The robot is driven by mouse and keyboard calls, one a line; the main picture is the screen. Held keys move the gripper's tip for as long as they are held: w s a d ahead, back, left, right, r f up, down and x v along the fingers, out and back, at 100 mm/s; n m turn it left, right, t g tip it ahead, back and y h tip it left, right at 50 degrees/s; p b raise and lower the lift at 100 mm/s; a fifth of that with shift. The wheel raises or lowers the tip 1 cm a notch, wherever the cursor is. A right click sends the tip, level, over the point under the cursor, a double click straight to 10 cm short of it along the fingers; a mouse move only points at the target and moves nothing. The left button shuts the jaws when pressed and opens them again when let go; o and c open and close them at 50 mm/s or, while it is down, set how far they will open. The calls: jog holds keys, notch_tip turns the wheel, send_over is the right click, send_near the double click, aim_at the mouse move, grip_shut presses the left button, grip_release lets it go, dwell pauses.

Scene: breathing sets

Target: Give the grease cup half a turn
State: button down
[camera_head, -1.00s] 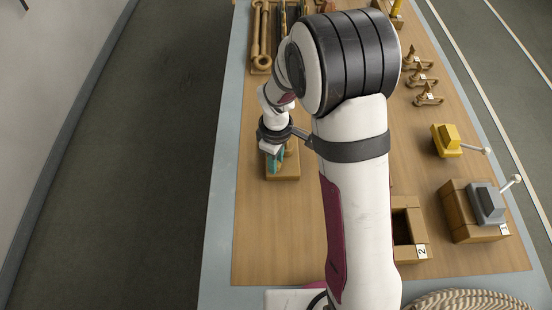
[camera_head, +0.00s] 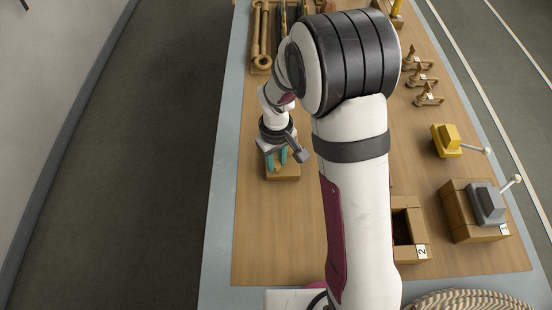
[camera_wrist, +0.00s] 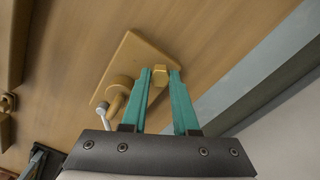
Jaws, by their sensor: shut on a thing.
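The grease cup (camera_wrist: 160,77) is a small brass-yellow piece on a wooden base plate (camera_wrist: 133,52), seen in the wrist view. My gripper (camera_wrist: 160,72) has its two teal fingers on either side of the cup and is shut on it near the fingertips. A rounded fitting (camera_wrist: 121,84) and a pale-tipped stem (camera_wrist: 102,110) are on the same plate to the left of the fingers. In the head view my gripper (camera_head: 276,160) is over the plate (camera_head: 286,174), and the cup is mostly hidden there.
A tray with a wrench (camera_head: 260,42) lies beyond the plate. To the right are small hooked fittings (camera_head: 422,78), a yellow lever block (camera_head: 447,140), a grey lever block (camera_head: 486,204) and a box marked 2 (camera_head: 410,230). A rope coil (camera_head: 470,300) lies in front.

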jog(key=m, duration=1.5)
jog(key=shift+m, duration=0.3)
jog(key=m, duration=0.3)
jog(key=shift+m, duration=0.3)
jog(key=m, duration=0.3)
jog(key=shift+m, duration=0.3)
jog(key=m, duration=0.3)
jog(key=shift+m, duration=1.9)
jog(key=shift+m, duration=0.3)
